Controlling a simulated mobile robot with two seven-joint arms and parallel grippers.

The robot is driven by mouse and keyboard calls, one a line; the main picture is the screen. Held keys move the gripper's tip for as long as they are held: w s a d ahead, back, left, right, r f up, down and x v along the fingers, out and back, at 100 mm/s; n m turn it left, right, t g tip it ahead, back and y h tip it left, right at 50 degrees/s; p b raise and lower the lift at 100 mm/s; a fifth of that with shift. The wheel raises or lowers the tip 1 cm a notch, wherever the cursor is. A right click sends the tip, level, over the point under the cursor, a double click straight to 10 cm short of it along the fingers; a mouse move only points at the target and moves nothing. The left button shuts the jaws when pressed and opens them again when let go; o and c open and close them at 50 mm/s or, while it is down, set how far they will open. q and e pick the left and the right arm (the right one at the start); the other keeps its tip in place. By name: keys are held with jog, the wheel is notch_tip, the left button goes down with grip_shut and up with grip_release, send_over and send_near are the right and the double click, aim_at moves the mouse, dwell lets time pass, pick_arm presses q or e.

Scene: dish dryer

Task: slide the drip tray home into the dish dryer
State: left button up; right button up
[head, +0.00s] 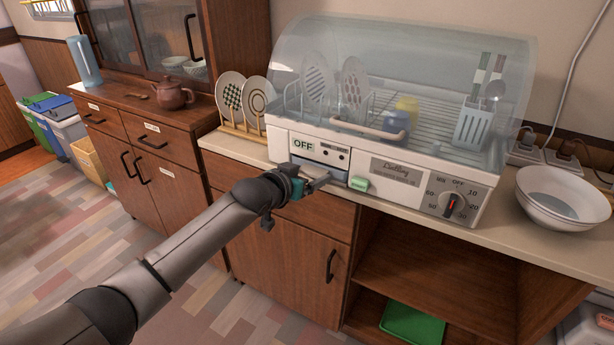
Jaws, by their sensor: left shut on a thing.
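The dish dryer (400,170) stands on the counter with its clear cover down over plates, cups and a utensil holder. The drip tray (328,171) shows as a grey-blue edge low in the dryer's front left, below the OFF label. Most of the tray is hidden inside the dryer and behind my gripper, so I cannot tell exactly how far it sticks out. My left gripper (312,183) reaches in from the lower left and is shut on the tray's front. My right gripper is not in view.
A small pale green block (358,184) sits at the dryer's lower front, right of the tray. A plate rack (241,128) stands left of the dryer and white bowls (560,197) stand right. The counter's front edge (440,235) runs close below the dryer.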

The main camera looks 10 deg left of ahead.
pick_arm(q)
jog(key=shift+w+d, duration=0.15)
jog(key=shift+w, duration=0.3)
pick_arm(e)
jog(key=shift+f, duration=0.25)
pick_arm(q)
jog(key=o, duration=1.4)
jog(key=shift+c, duration=0.2)
jog(key=shift+p+v, duration=0.55)
jog(key=shift+v, duration=0.9)
jog(key=p+v, duration=0.5)
jog(key=v, duration=0.7)
jog(key=shift+s+r, duration=0.15)
jog(key=shift+s, duration=0.05)
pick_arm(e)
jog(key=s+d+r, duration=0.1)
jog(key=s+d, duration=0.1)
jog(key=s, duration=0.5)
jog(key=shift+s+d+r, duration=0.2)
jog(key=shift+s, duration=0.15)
